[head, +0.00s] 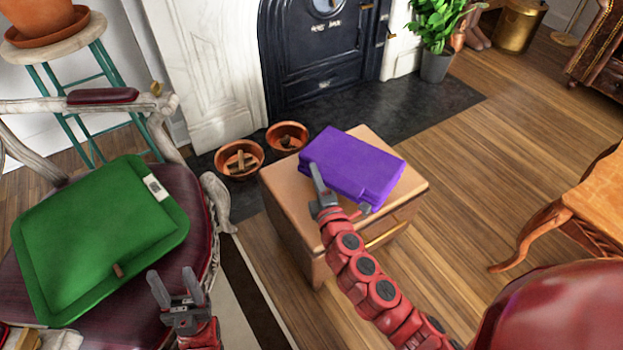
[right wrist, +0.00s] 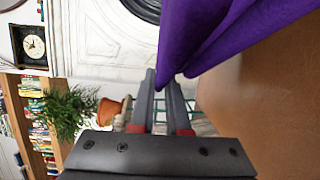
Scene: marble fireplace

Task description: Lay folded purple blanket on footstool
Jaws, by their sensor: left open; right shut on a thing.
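The folded purple blanket (head: 355,168) lies on top of a small wooden cabinet (head: 398,212) with a drawer, in the middle of the head view. My right gripper (head: 318,182) is at the blanket's near left edge, shut on it. In the right wrist view, the blanket (right wrist: 215,35) hangs down to the closed fingertips (right wrist: 164,82). My left gripper (head: 172,288) is open and empty, in front of the dark red chair. No thing is clearly a footstool; a wooden piece with curved legs (head: 590,200) stands at the right edge, partly cut off.
A green cushion (head: 95,235) lies on the dark red chair (head: 185,195) at left. Two terracotta bowls (head: 240,160) (head: 288,136) stand behind the cabinet, near the black fireplace (head: 320,50). Wooden floor (head: 480,170) is clear between the cabinet and the piece at right.

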